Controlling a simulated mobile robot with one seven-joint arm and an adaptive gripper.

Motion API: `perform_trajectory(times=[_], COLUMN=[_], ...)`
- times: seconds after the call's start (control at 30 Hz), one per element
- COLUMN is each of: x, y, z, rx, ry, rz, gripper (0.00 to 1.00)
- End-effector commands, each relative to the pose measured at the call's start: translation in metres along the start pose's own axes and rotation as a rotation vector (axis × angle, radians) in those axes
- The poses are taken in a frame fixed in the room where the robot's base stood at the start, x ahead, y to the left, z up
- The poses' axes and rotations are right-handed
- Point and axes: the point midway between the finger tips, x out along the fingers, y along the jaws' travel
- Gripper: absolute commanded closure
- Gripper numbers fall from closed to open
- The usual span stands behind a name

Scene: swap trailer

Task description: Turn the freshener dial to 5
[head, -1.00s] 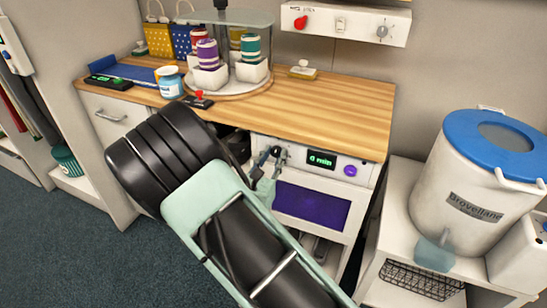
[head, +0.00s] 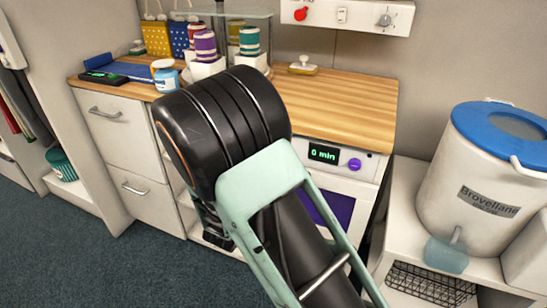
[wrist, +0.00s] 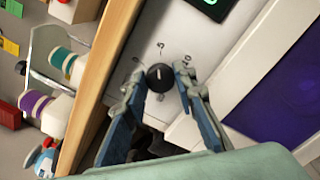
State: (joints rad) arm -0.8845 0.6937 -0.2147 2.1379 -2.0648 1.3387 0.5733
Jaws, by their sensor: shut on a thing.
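The freshener (head: 340,184) is a white cabinet unit under the wooden counter, with a purple window. Its dial is hidden behind my arm in the head view. In the wrist view the small black dial (wrist: 159,82) with a light pointer mark sits on the white panel, with small printed marks around it. The pointer looks turned towards the upper mark, which seems to read 5; the marks are small. My gripper (wrist: 159,74) has its two blue-grey fingers on either side of the dial, shut on it.
A green display (head: 323,153) reads "0 min", with a purple knob (head: 354,164) beside it. The wooden counter (head: 345,100) overhangs above. A white bucket with a blue lid (head: 500,125) stands on the right. The carpet (head: 75,240) is clear at lower left.

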Motion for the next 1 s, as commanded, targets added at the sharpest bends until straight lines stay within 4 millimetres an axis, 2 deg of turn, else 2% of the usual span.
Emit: perform_trajectory(times=[0.3,0.77,0.8,0.93,1.0], x=[-0.0004,-0.0005,-0.0005,-0.0004,-0.0004], y=[-0.0013,-0.0007,-0.0007,-0.0006,-0.0006], z=[-0.0011,-0.0007,-0.0007,-0.0006,-0.0005], rx=[0.094,0.104,0.104,0.104,0.104], ry=[-0.004,-0.004,-0.004,-0.004,-0.004], rz=[-0.002,-0.002,-0.002,-0.002,-0.002], gripper=[0.99,0.99,0.73,0.58,0.57])
